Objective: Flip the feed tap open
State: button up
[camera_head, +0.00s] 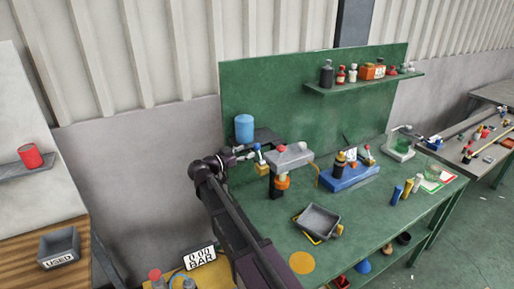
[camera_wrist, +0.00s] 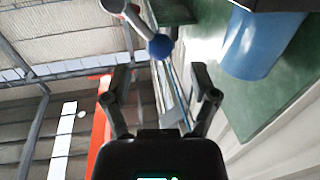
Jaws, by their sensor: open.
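What looks like the feed tap's lever shows in the wrist view as a pale bar with a blue ball end (camera_wrist: 160,46) and a red part at the picture's top edge. My gripper (camera_wrist: 160,88) is open and empty, with its two fingers spread. The blue ball lies beyond the fingertips, roughly between them, and appears apart from both. In the head view my gripper (camera_head: 246,153) is at the bench's left end, close to a small blue part (camera_head: 257,147). The tap's body is hard to make out there.
A blue cylinder (camera_head: 244,128) stands behind my gripper, and it also shows in the wrist view (camera_wrist: 262,42). A grey and orange device (camera_head: 288,157) stands just right. A grey tray (camera_head: 318,222) lies nearer on the green bench. A display (camera_head: 200,257) reads 0.00 BAR.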

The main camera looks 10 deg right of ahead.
aim_at(257, 150)
jog(key=shift+x, duration=2.75)
grip_shut()
